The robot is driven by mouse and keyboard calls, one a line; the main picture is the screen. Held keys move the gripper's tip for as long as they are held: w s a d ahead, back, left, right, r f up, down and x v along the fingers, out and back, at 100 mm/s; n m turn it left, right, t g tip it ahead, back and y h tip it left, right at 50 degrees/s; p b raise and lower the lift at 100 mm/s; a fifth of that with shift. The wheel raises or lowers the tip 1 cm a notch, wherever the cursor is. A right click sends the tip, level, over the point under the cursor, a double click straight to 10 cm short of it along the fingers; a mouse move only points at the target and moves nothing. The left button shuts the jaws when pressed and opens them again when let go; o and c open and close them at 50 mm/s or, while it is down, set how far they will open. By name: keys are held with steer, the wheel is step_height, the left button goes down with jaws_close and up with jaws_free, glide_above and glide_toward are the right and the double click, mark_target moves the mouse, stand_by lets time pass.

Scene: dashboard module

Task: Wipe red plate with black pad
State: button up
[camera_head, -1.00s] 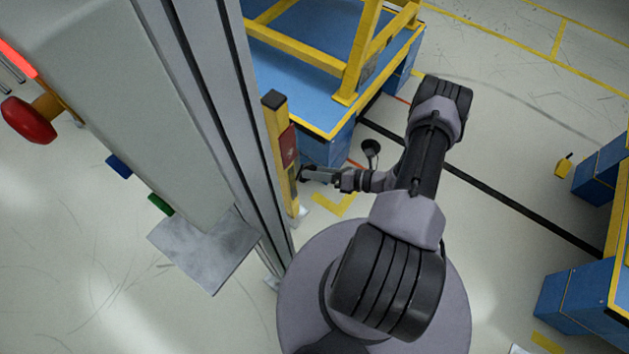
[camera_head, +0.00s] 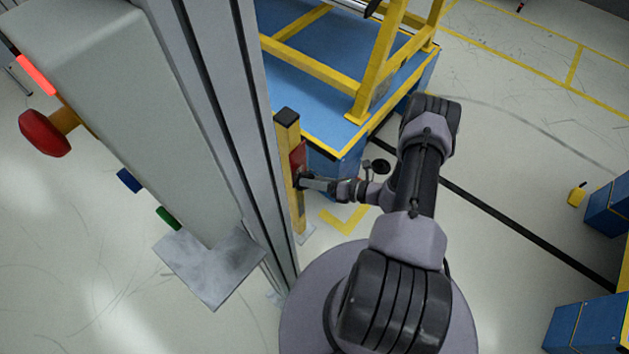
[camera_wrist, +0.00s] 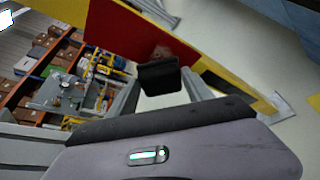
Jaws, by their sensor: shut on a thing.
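The red plate (camera_wrist: 135,32) fills the upper middle of the wrist view, fixed to a yellow post. A brownish smudge (camera_wrist: 161,51) shows near its lower right edge. My gripper (camera_wrist: 162,86) is shut on the black pad (camera_wrist: 158,75), which sits just below the smudge. The pad's face is at or very near the plate; I cannot tell if they touch. In the head view the red plate (camera_head: 299,156) is a small strip on the post, and my gripper (camera_head: 302,182) is at its lower end. The pad is not clear there.
The yellow post (camera_head: 287,135) stands beside a blue and yellow workbench (camera_head: 310,85). A tall grey column (camera_head: 215,100) rises left of the post. Blue cabinets (camera_head: 590,325) stand at the right. The floor between is mostly open.

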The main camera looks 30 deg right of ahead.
steer(key=shift+w+a, duration=0.2)
steer(key=shift+w, duration=0.3)
steer(key=shift+w+a, duration=0.15)
steer(key=shift+w, duration=0.3)
steer(key=shift+w+d, duration=0.3)
steer(key=shift+d, duration=0.65)
steer(key=shift+w+d, duration=0.25)
steer(key=shift+d, duration=0.65)
steer(key=shift+w, duration=0.15)
steer(key=a, duration=0.1)
steer(key=s+a+p, duration=0.1)
steer(key=a, duration=0.1)
steer(key=shift+a+r, duration=0.1)
steer(key=shift+a, duration=0.05)
steer(key=shift+c, duration=0.6)
steer(key=shift+a, duration=0.25)
steer(key=shift+s, duration=0.1)
steer(key=shift+s+d+p, duration=0.15)
steer(key=shift+s+d, duration=0.2)
steer(key=shift+s, duration=0.55)
steer(key=shift+s+d+p, duration=0.1)
steer(key=shift+s+d, duration=0.2)
steer(key=shift+s, duration=0.65)
steer(key=shift+s+d+p, duration=0.15)
steer(key=shift+s+d, duration=0.2)
steer(key=shift+s, duration=0.55)
steer(key=shift+s, duration=0.1)
